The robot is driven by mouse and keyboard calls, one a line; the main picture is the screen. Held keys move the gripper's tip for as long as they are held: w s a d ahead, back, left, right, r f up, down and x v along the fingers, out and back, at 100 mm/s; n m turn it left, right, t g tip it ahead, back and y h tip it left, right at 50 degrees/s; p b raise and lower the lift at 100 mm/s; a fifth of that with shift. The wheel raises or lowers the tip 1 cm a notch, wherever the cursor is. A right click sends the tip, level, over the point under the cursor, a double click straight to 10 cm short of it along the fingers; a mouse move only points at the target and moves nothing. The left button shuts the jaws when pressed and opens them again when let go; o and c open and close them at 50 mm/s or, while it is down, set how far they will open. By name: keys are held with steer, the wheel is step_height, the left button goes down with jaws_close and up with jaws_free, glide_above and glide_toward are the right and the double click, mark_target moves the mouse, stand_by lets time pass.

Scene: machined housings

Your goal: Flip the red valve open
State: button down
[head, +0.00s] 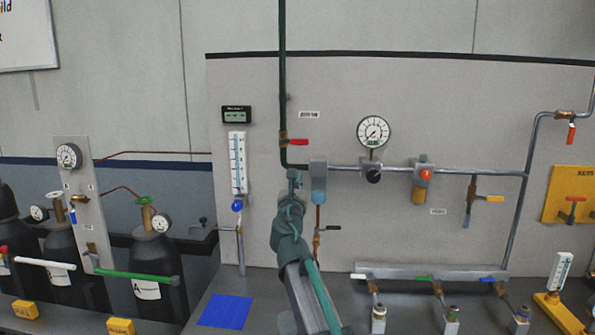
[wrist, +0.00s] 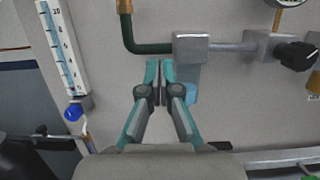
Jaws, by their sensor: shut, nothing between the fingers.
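A short red lever handle (head: 299,142) sits on the green vertical pipe (head: 282,80). It points right, across the pipe. In the wrist view only the brass fitting (wrist: 124,5) shows at the top edge; the red lever is out of that frame. My gripper (head: 295,176) is below the red lever, near the pipe's elbow. In the wrist view my gripper (wrist: 157,72) is shut and empty, just below the green elbow. Another red handle (head: 571,134) hangs downward at the far right, and a red-topped valve (head: 575,199) is on a yellow board.
A grey block with a clear blue bowl (head: 318,190) is close right of my gripper. A horizontal pipe carries a gauge (head: 373,131) and a black knob (head: 373,176). A flow tube (head: 238,163) stands left. The panel above the red lever's right side is mostly clear.

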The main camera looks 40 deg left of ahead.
mark_target(294, 141)
steer(key=w+a+r+p, duration=0.4)
steer(key=w+a+r, duration=0.1)
steer(key=w+r, duration=0.1)
steer(key=shift+w, duration=0.8)
steer(key=shift+a+r, duration=0.1)
steer(key=shift+r, duration=0.1)
